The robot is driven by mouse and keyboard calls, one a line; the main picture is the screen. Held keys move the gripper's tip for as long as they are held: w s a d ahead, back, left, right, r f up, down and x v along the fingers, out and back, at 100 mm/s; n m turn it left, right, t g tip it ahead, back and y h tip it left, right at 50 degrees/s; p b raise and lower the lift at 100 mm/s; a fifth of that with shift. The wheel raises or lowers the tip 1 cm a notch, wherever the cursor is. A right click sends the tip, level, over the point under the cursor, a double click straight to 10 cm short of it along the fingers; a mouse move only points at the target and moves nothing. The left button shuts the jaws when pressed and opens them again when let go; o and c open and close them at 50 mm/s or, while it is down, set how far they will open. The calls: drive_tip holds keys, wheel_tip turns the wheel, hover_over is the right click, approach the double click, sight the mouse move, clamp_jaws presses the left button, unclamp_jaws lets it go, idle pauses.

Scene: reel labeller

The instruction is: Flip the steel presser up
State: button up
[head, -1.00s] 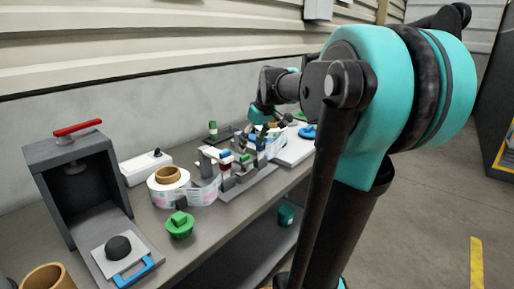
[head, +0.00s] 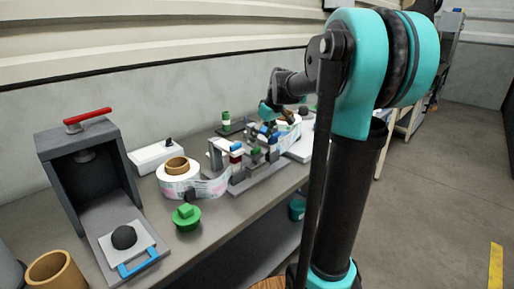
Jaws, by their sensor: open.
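The reel labeller (head: 240,178) stands on the bench in the middle of the head view, a grey base with several small upright blocks and posts, some with blue, red or green parts. A label roll (head: 178,183) with a brown core sits at its left end, and its printed strip runs into the labeller. The steel presser cannot be told apart among the small grey parts. My gripper (head: 284,117) is at the far right end of the labeller, small and partly lost among the parts there. It is open; whether it touches anything cannot be seen.
A dark grey press with a red handle (head: 87,115) stands at the left. A green knob (head: 186,215) lies in front of the roll. A white box (head: 152,155) is behind it. My arm hides the bench's right part.

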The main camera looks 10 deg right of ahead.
sight(256, 149)
drive_tip(key=x, duration=0.5)
drive_tip(key=shift+w+a+f, duration=0.1)
drive_tip(key=shift+a+f, duration=0.05)
drive_tip(key=shift+f, duration=0.25)
clamp_jaws()
